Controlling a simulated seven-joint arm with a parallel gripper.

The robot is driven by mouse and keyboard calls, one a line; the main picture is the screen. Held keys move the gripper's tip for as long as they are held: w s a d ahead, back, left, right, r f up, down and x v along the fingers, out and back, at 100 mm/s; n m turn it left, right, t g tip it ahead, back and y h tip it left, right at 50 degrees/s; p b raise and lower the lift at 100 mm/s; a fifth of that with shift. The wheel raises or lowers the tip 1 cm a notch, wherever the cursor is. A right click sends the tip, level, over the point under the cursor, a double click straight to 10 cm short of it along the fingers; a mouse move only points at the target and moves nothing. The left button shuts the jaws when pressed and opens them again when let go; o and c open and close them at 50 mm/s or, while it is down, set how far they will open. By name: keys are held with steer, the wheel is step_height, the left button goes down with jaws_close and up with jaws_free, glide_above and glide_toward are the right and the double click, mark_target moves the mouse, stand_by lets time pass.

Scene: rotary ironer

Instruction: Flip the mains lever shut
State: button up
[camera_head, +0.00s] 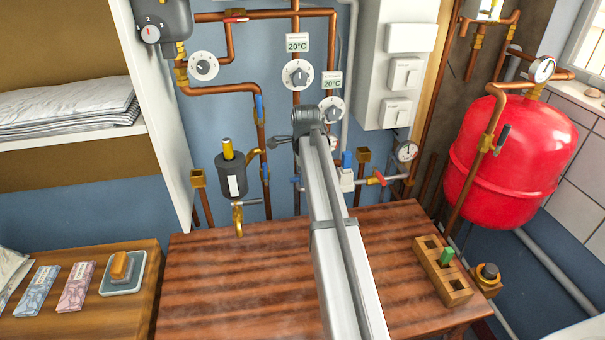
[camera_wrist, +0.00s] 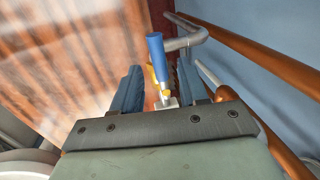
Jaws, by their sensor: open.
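In the wrist view a blue lever handle (camera_wrist: 157,58) stands up from a small fitting with brass and pale metal parts. It shows between the two dark blue fingers of my gripper (camera_wrist: 158,70), with a visible gap on each side. The fingers are apart and hold nothing. In the head view my arm hides the gripper. Blue handles show there just right of the arm (camera_head: 347,158) and on the copper pipe to its left (camera_head: 259,107). I cannot tell for certain which handle is the one in the wrist view.
A grey bent pipe (camera_wrist: 188,42) and a copper pipe (camera_wrist: 265,52) run close beside the gripper. A red-handled valve (camera_head: 380,179) and a pressure gauge (camera_head: 406,151) sit right of the arm. The wooden worktop (camera_head: 240,290) below is mostly clear, with a wooden block (camera_head: 442,270) at right.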

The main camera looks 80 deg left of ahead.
steer(key=shift+a+f, duration=0.1)
steer(key=shift+f, duration=0.2)
jaws_close()
stand_by(0.6)
